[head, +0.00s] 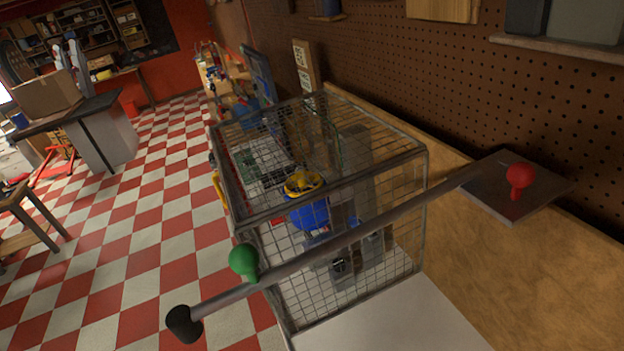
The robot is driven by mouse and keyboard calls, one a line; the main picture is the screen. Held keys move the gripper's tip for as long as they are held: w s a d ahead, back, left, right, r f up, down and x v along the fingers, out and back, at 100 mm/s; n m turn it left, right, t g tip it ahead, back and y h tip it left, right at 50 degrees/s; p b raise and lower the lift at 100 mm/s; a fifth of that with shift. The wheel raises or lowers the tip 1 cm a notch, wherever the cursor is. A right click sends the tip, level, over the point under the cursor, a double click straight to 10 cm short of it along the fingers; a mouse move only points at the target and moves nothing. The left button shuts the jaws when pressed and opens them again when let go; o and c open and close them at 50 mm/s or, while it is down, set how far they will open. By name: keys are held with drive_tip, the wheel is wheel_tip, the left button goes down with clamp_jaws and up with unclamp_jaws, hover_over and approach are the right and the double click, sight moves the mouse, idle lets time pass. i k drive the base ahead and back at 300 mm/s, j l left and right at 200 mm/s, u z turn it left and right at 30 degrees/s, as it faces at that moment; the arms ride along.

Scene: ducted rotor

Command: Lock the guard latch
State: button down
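A wire-mesh guard cage (345,180) with a grey frame stands in the middle of the head view. A long grey bar (350,233) runs diagonally in front of it, from a dark cylindrical end (183,325) at lower left towards a flat grey plate (512,205) at right. A green knob (243,260) stands by the bar near its lower left end. A red knob (519,176) stands on the plate. Which part is the latch I cannot tell for sure. A blue body with a yellow top (307,210) shows through the mesh. My gripper is not visible.
A pale panel (400,320) lies at the front. The red and white checkered floor (140,260) is open at left. A cardboard box (48,97) sits on a far counter.

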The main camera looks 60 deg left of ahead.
sight(213, 164)
drive_tip(key=u, duration=1.15)
